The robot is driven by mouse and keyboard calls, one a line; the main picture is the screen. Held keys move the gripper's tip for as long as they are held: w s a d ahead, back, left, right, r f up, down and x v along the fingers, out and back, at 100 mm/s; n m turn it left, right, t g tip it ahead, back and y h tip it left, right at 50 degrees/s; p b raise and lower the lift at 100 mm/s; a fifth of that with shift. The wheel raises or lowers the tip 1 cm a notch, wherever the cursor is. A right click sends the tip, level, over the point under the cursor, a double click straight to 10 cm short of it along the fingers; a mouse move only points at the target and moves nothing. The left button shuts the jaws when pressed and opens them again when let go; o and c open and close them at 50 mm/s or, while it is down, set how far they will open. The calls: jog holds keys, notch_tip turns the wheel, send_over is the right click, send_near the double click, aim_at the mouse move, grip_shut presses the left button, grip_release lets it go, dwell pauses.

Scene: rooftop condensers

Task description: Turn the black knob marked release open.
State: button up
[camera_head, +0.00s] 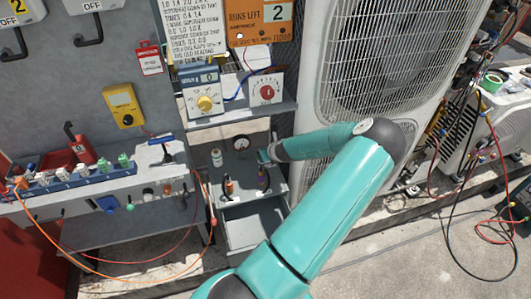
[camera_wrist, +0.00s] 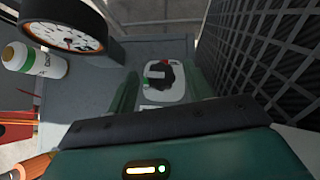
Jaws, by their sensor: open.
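In the wrist view a black knob (camera_wrist: 167,76) sits on a pale rounded plate with a small red mark and a green mark beside it. No lettering on the plate is readable. My gripper (camera_wrist: 162,82) is open, with one teal finger to the left of the knob and one to the right. The fingers appear apart from the knob, and the remaining distance is hard to judge. In the head view my gripper (camera_head: 266,154) is over the grey shelf at the bench's back right; the knob is not visible there, probably hidden by my arm.
A round dial gauge (camera_wrist: 65,24) and a white bottle (camera_wrist: 36,60) stand left of my gripper. A dark mesh (camera_wrist: 265,70) rises close on the right. In the head view, screwdriver-like tools (camera_head: 229,186) stand on the shelf and a large condenser (camera_head: 312,95) is to the right.

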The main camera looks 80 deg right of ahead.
jog(key=v, duration=1.3)
jog(key=shift+s+a+r, duration=0.2)
jog(key=shift+s, duration=0.05)
